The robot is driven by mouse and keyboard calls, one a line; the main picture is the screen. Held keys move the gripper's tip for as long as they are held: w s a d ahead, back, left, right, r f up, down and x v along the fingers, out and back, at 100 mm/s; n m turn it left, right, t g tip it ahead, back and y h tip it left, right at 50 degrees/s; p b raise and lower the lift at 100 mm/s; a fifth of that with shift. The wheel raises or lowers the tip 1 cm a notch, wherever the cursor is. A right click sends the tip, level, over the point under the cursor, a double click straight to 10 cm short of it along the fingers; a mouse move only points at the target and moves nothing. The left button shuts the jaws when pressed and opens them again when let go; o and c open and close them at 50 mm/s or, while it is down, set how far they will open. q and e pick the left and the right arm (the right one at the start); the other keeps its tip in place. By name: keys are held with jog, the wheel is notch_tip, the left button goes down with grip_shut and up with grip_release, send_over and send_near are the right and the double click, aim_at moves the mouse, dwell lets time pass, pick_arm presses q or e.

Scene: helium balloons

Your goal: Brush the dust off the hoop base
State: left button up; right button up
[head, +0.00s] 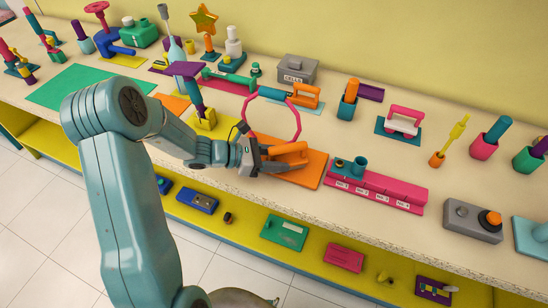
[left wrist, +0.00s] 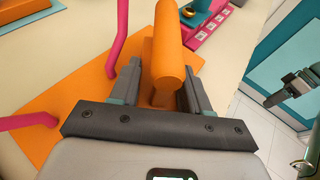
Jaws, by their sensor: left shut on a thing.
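My left gripper (head: 268,160) is shut on an orange brush (head: 286,149) with a thick rounded handle. In the left wrist view the brush (left wrist: 168,48) stands between the two grey fingers (left wrist: 158,88). Its lower end is partly hidden by the gripper, and no bristles show. It is just above or on an orange mat (head: 308,176). A pink hoop (head: 298,118) rises behind the gripper. In the left wrist view two pink tubes (left wrist: 126,30) meet the mat. I cannot make out a separate hoop base or dust. My right gripper (left wrist: 272,99) seems to show small at the right of the left wrist view.
A pink labelled rack (head: 375,190) with teal cups stands right of the mat. A yellow block (head: 204,121) with a purple-topped piece is left of the gripper. A grey box (head: 295,69) stands behind the hoop. A yellow shelf (head: 310,255) runs below the counter edge.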

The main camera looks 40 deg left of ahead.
pick_arm(q)
jog(key=shift+f, duration=0.1)
jog(key=shift+s+a+p, duration=0.1)
jog(key=shift+s+a, duration=0.1)
jog(key=shift+a, duration=0.6)
jog(key=shift+s+a+p, duration=0.15)
jog(key=shift+s+a, duration=0.05)
jog(key=shift+a, duration=0.65)
jog(key=shift+s+a+p, duration=0.1)
jog(key=shift+s+a, duration=0.1)
jog(key=shift+a, duration=0.6)
jog(key=shift+w+d+b, duration=0.2)
jog(key=shift+d+b, duration=0.05)
jog(key=shift+d, duration=0.55)
jog(key=shift+w+d+b, duration=0.2)
jog(key=shift+d+b, duration=0.1)
jog(key=shift+d, duration=0.5)
jog(key=shift+w+d+b, duration=0.2)
jog(key=shift+d+b, duration=0.05)
jog(key=shift+d, duration=0.65)
jog(key=shift+s+a+p, duration=0.15)
jog(key=shift+s+a, duration=0.05)
jog(key=shift+a, duration=0.65)
jog(key=shift+s+a+p, duration=0.15)
jog(key=shift+s+a, duration=0.05)
jog(key=shift+a, duration=0.6)
jog(key=shift+s+a+p, duration=0.15)
jog(key=shift+s+a, duration=0.05)
jog(key=shift+a, duration=0.65)
jog(key=shift+d, duration=0.15)
